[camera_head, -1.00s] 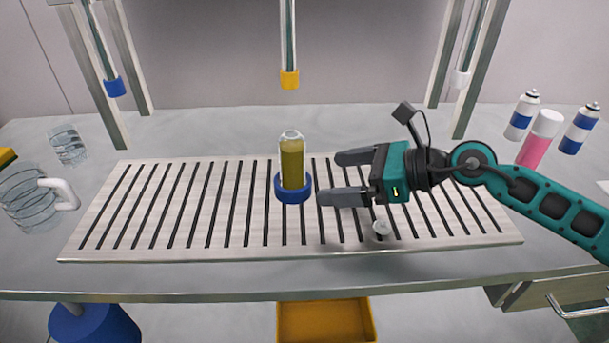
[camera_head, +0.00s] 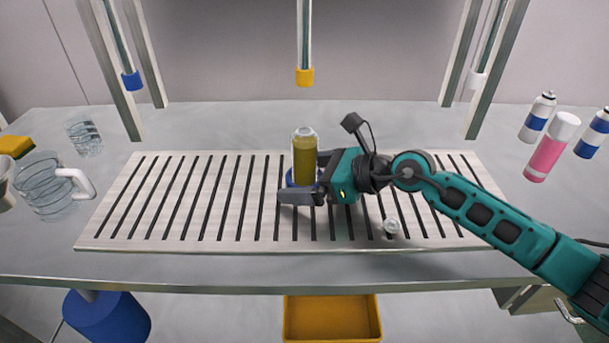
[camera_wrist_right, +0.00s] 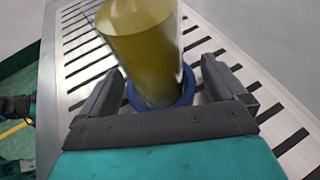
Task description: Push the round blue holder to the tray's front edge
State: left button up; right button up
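The round blue holder (camera_head: 291,178) stands on the slatted metal tray (camera_head: 125,225), near the middle of its length and back from the front edge. A clear bottle of yellow-green liquid (camera_head: 304,160) stands upright in it. My right gripper (camera_head: 302,180) reaches in from the right, its fingers on the far and near sides of the holder. The near finger hides part of the holder. In the right wrist view, the blue holder (camera_wrist_right: 187,88) sits between the open fingers, with narrow gaps apparent; contact is hard to tell. My left gripper is not seen.
A small clear piece (camera_head: 391,226) lies on the tray right of the holder, below my right arm. A glass jug (camera_head: 45,185) stands left of the tray; spray cans (camera_head: 538,115) and a pink can (camera_head: 550,150) stand right. A yellow bin (camera_head: 332,320) is below the table's front edge.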

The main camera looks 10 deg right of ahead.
jog(key=c, duration=1)
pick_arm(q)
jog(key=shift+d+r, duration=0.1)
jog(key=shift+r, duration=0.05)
pick_arm(e)
jog(key=shift+c, duration=0.2)
